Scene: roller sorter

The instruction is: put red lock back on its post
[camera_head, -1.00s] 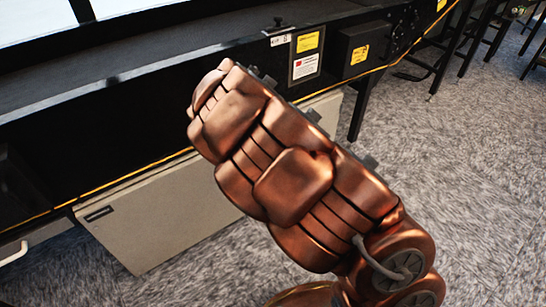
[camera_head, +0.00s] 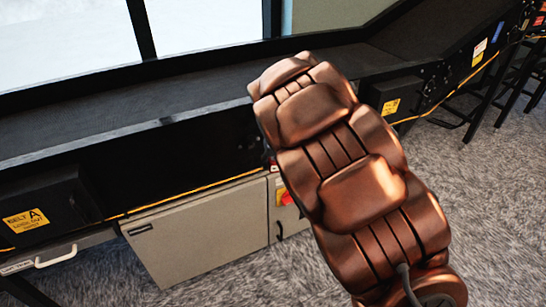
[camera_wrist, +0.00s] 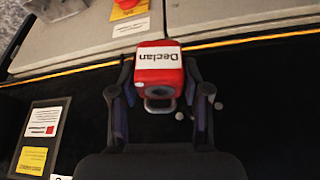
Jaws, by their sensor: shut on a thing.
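The red lock (camera_wrist: 158,66) shows in the wrist view with a white label reading "Declan" and a grey metal shackle towards the palm. My gripper (camera_wrist: 159,82) is shut on it, with a dark finger on each side. Small pale round posts or studs (camera_wrist: 218,106) show on the dark panel to the right of the lock; I cannot tell which is the lock's own post. In the head view my arm hides the gripper and the lock.
A grey cabinet (camera_head: 200,236) with a red and yellow switch (camera_head: 285,197) stands under the black conveyor frame (camera_head: 170,165). A yellow cable (camera_head: 190,192) runs along it. A Belt A box (camera_head: 45,215) is at left. Carpet at right is open. A sticker plate (camera_wrist: 40,137) shows in the wrist view.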

